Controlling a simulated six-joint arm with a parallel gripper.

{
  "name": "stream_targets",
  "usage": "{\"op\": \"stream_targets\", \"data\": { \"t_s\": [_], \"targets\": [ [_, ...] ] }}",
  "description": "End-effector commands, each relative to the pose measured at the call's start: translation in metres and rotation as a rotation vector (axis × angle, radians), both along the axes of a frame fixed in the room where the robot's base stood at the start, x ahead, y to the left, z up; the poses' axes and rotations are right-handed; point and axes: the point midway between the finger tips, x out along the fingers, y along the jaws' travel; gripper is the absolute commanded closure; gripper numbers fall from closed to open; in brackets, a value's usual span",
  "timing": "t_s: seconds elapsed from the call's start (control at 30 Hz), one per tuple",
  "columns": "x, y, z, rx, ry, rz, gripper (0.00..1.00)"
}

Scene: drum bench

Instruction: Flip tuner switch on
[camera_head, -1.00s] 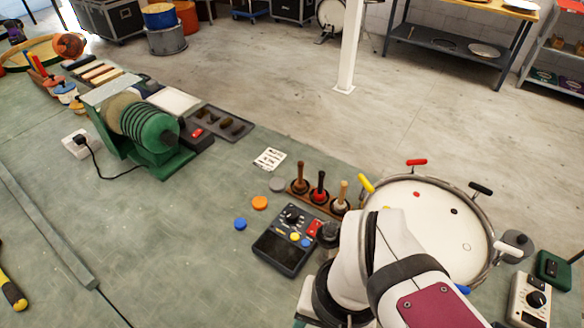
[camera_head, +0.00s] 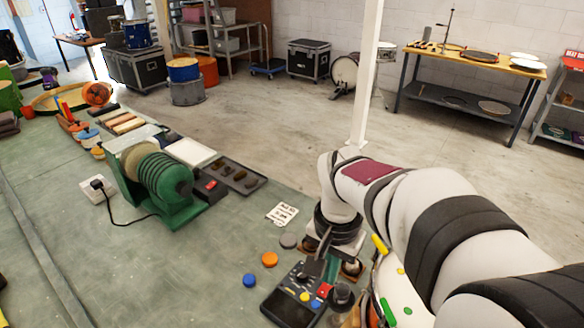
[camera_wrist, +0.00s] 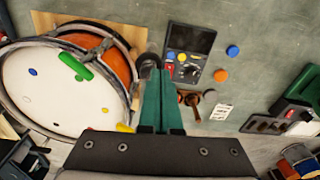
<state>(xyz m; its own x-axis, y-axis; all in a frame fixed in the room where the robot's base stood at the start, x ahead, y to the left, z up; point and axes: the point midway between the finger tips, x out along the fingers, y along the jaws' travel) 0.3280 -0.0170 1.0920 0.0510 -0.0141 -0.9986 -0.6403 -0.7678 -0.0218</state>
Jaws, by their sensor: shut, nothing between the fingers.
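The tuner (camera_head: 288,306) is a dark box with a screen, a knob, blue and yellow buttons and a red switch (camera_head: 323,290). It lies on the green bench at the bottom of the head view and shows whole in the wrist view (camera_wrist: 205,42). The red switch sits near its edge there (camera_wrist: 169,70). My gripper (camera_head: 312,276) is shut and empty, with green fingers. In the wrist view its fingertips (camera_wrist: 158,74) appear just beside the red switch and a dark knob. Whether they touch the switch I cannot tell. The switch's position is too small to read.
A drum (camera_wrist: 70,92) with coloured clips stands beside the tuner. Orange (camera_head: 269,259), blue (camera_head: 249,280) and grey discs lie nearby, with a paper card (camera_head: 281,214). Wooden-handled tools are partly hidden behind my gripper. A green machine (camera_head: 165,185) stands to the left.

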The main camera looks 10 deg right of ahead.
Motion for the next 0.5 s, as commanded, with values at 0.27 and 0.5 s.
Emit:
{"op": "stream_targets", "data": {
  "t_s": [0.27,0.5],
  "targets": [
    [0.088,-0.026,-0.038,-0.064,-0.038,-0.09,1.0],
    [0.091,-0.027,-0.039,-0.066,-0.041,-0.092,1.0]
  ]
}}
